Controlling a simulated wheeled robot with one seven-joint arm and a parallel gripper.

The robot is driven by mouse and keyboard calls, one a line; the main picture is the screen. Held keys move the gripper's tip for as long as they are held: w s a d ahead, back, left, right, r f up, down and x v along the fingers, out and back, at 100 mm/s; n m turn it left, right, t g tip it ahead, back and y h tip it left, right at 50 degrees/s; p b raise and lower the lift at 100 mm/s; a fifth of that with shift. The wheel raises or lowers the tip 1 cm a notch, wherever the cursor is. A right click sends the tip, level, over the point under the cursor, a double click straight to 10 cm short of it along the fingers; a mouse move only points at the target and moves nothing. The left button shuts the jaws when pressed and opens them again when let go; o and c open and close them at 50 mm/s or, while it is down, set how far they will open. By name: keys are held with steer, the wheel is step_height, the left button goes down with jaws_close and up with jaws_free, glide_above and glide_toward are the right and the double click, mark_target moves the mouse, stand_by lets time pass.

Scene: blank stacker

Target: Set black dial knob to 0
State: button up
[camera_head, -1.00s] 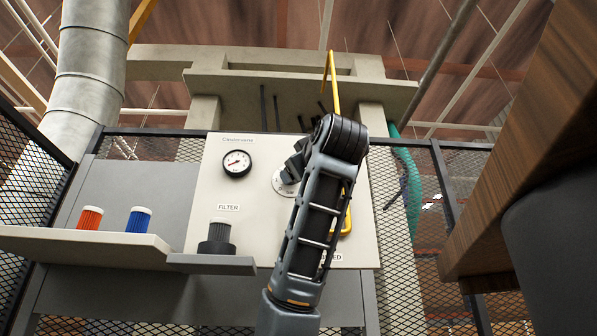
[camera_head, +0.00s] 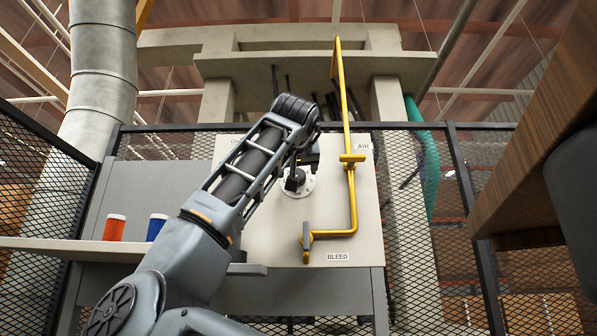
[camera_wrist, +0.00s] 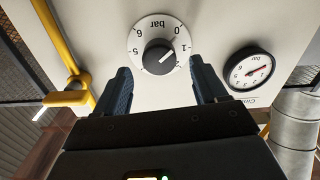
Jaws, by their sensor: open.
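The black dial knob (camera_wrist: 157,57) sits on a round white dial (camera_wrist: 146,29) marked "bar", which appears upside down in the wrist view. Its white pointer line slants up and right, toward a number that looks like 1, below the 0. In the head view the knob (camera_head: 294,181) is partly visible on its dial (camera_head: 306,186), below my gripper (camera_head: 306,158). In the wrist view my gripper (camera_wrist: 161,68) is open and empty. One finger is on each side of the knob, with visible gaps. I cannot tell how far the fingertips are from the panel.
A pressure gauge (camera_wrist: 249,68) is beside the dial in the wrist view. A yellow pipe (camera_head: 351,200) with handles runs down the panel right of the dial, above the BLEED label (camera_head: 338,257).

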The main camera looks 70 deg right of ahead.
mark_target(298, 174)
steer(key=shift+p+x, duration=0.65)
steer(key=shift+x, duration=1.85)
steer(key=c, duration=1)
